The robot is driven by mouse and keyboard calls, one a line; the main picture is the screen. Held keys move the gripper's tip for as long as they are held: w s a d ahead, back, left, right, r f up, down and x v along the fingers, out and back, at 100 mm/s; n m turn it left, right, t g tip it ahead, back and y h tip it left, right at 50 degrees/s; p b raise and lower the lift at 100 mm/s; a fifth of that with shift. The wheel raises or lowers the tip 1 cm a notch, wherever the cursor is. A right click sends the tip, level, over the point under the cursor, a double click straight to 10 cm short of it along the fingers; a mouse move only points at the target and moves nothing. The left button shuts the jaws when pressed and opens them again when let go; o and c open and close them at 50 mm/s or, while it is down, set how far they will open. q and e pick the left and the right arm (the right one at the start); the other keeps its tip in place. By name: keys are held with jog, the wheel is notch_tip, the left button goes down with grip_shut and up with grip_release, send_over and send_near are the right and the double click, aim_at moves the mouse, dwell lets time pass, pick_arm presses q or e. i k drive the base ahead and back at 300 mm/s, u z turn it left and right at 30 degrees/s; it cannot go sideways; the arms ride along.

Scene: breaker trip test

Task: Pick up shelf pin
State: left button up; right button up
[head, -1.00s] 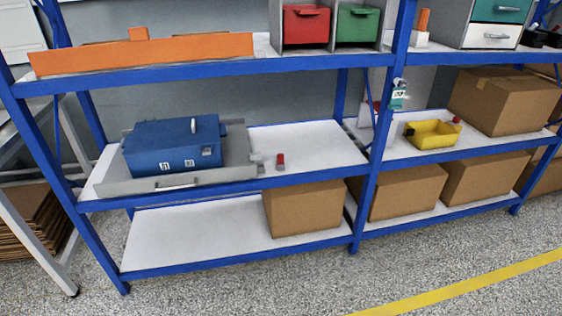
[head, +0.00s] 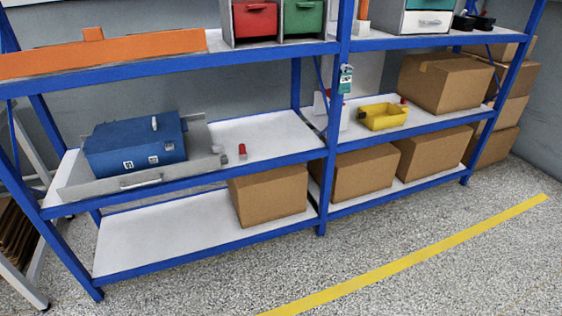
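A small red-topped piece (head: 242,150) stands on the middle white shelf (head: 275,131), just right of a grey tray. A second small red piece (head: 403,101) shows behind the right end of a yellow bin on the right-hand shelf. Both are too small to tell for sure which is the shelf pin. Neither of my grippers is in view.
A blue box (head: 135,145) sits on a grey tray (head: 85,192) at the left of the middle shelf. The yellow bin (head: 383,117) is right of the blue upright (head: 331,150). Cardboard boxes (head: 268,195) fill parts of the lower shelves. The speckled floor in front is clear.

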aim_at(241, 146)
jog(key=z, duration=1.25)
jog(key=i, duration=0.5)
jog(key=u, duration=0.75)
jog(key=i, duration=1.55)
jog(key=u, duration=1.8)
jog(key=i, duration=0.7)
jog(key=u, duration=0.65)
